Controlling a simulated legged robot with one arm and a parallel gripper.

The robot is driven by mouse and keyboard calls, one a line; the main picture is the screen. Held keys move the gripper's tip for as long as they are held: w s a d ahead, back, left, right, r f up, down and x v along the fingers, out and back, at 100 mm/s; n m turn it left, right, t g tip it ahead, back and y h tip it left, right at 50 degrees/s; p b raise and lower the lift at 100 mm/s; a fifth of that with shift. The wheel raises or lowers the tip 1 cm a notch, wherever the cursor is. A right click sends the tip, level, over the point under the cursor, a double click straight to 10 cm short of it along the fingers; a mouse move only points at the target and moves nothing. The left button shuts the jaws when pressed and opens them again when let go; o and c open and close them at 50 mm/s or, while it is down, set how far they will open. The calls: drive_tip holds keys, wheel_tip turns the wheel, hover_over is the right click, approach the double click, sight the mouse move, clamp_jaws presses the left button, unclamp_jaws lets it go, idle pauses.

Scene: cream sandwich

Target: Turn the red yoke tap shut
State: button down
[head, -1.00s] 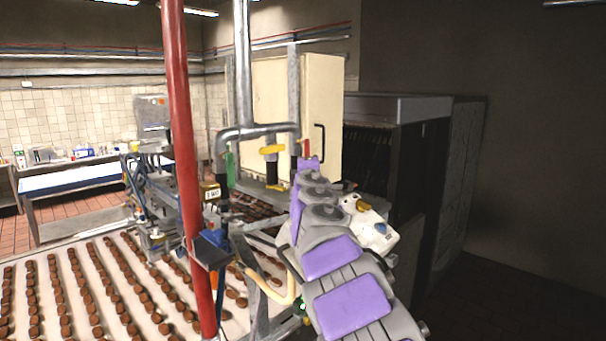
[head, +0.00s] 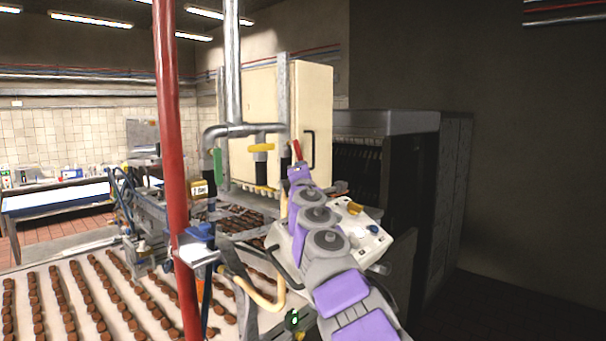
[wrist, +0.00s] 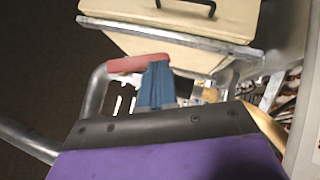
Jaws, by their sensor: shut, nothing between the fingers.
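The red yoke tap (head: 297,150) is a short red handle at the right end of a grey pipe yoke (head: 240,130) in the head view. It stands nearly upright, tilted slightly. In the wrist view the red handle (wrist: 125,65) lies across the picture beside a bent grey pipe. My gripper (wrist: 157,62) shows as narrow blue fingers, shut and empty, with the tips at the handle's right end. Whether they touch it I cannot tell. In the head view my arm's purple end hides the fingers and the tap's lower part.
A yellow tap (head: 262,147) and a green tap (head: 217,162) hang on the same yoke. A red post (head: 168,120) stands left, before a conveyor (head: 60,325) of brown biscuits. A cream cabinet (head: 320,110) is behind. A white control box (head: 370,243) sits right of my arm.

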drive_tip(key=w, duration=0.1)
drive_tip(key=w+d+p, duration=0.1)
drive_tip(key=w, duration=0.1)
drive_tip(key=shift+w+d, duration=0.15)
drive_tip(key=shift+w, duration=0.05)
drive_tip(key=shift+w+d+r, duration=0.1)
drive_tip(key=shift+d+r, duration=0.05)
drive_tip(key=shift+w+d+r+n+t+y+p, duration=0.4)
drive_tip(key=shift+w+d+r+n+p, duration=0.45)
drive_tip(key=shift+r+p, duration=0.3)
drive_tip(key=shift+w, duration=0.15)
idle(0.5)
drive_tip(key=shift+d+f, duration=0.1)
drive_tip(key=shift+f, duration=0.05)
idle(1.2)
